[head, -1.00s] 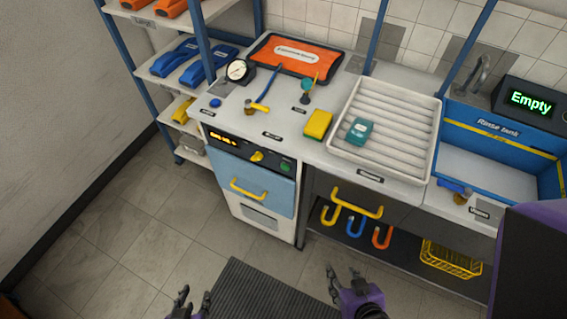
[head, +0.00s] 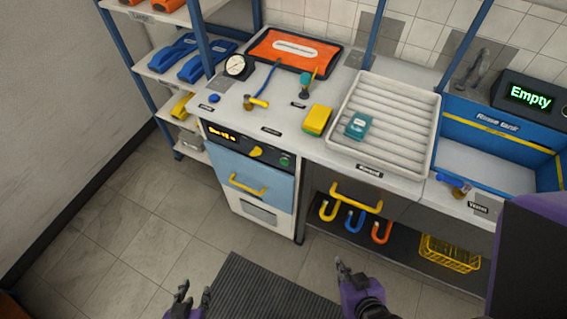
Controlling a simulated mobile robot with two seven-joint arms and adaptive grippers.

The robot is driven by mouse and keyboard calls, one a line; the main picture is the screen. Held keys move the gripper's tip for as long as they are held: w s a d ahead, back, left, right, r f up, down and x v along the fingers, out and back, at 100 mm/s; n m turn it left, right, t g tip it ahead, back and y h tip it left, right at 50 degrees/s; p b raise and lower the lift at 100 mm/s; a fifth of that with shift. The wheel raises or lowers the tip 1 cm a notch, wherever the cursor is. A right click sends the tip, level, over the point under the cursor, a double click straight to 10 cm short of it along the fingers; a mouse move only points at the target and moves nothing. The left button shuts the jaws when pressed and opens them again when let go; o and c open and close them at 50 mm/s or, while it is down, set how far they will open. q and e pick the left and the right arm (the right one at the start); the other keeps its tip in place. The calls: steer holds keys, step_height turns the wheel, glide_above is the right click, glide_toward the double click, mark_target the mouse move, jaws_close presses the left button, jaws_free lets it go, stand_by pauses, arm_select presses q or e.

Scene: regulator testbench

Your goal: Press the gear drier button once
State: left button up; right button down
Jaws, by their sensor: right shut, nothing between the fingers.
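The drier (head: 262,170) stands under the worktop at the left, with a blue door and a yellow door handle (head: 247,184). Its dark front panel holds an orange lit display (head: 222,134), a yellow knob (head: 256,151) and a green round button (head: 285,160) at the right end. The display text is too small to read. My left gripper (head: 193,296) is open and empty at the bottom, over the floor in front of the drier. My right gripper (head: 341,268) is shut and empty, lower right of the button and well apart from it.
A worktop (head: 285,135) carries a gauge (head: 238,66), a yellow sponge (head: 317,120) and a white ribbed tray (head: 432,140). A yellow drawer handle (head: 357,197) sticks out right of the drier. A blue-post shelf (head: 150,75) stands left. Floor before the drier is clear, with a dark mat (head: 262,290).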

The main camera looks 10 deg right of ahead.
steer(key=shift+w, duration=0.15)
steer(key=shift+w+a+r, duration=0.15)
steer(key=shift+w, duration=0.15)
steer(key=shift+w, duration=0.1)
stand_by(0.5)
